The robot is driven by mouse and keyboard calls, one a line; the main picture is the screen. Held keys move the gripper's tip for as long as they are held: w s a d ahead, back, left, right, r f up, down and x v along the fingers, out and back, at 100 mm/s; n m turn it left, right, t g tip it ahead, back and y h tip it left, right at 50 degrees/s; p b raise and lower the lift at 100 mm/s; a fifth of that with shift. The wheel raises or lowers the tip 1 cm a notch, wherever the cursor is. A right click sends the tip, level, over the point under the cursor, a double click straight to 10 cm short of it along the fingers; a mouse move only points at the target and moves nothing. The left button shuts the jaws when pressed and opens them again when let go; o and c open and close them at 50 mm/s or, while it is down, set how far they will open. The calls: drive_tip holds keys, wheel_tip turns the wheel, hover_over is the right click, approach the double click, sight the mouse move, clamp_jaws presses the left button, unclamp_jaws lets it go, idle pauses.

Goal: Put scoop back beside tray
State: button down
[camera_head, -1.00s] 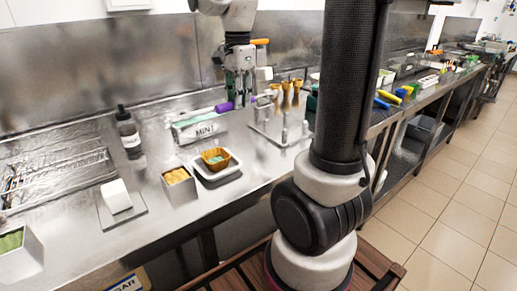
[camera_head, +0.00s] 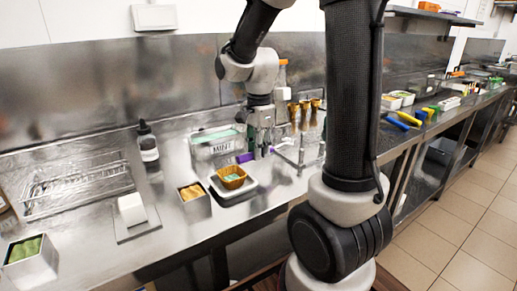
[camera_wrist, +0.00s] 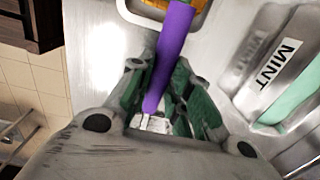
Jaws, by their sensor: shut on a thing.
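My gripper (camera_head: 262,152) is shut on the purple handle of the scoop (camera_head: 245,157), low near the counter at the right end of the mint tray. In the wrist view the purple scoop handle (camera_wrist: 173,45) runs between my green-padded fingers (camera_wrist: 165,105). The scoop's head is not clearly visible; a pale metallic patch shows between the fingers. The mint tray (camera_head: 213,153) is a metal tray with a MINT label and pale green contents. It also shows at the right of the wrist view (camera_wrist: 262,65). I cannot tell whether the scoop touches the counter.
A white dish (camera_head: 250,190) holding a waffle bowl (camera_head: 233,174) stands just in front of the scoop. A metal container (camera_head: 196,208) is left of it. A stand (camera_head: 300,160) with several upright cones is close on the right. A labelled bottle (camera_head: 148,146) stands left.

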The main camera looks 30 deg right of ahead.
drive_tip(key=shift+f, duration=0.1)
drive_tip(key=shift+f, duration=0.55)
drive_tip(key=c, duration=1.3)
unclamp_jaws()
wheel_tip(320, 180, up, 13)
drive_tip(key=shift+s+a+f+n+t, duration=0.15)
drive_tip(key=shift+s+n+t, duration=0.55)
drive_tip(key=shift+s+n, duration=2.15)
drive_tip(key=shift+s+d+f+n+t, duration=0.1)
drive_tip(key=shift+s+n+t, duration=0.6)
drive_tip(key=shift+s+n, duration=2.1)
drive_tip(key=shift+s+a+f+n+t, duration=0.15)
drive_tip(key=shift+s+n+t, duration=0.55)
drive_tip(key=shift+s+n, duration=2.15)
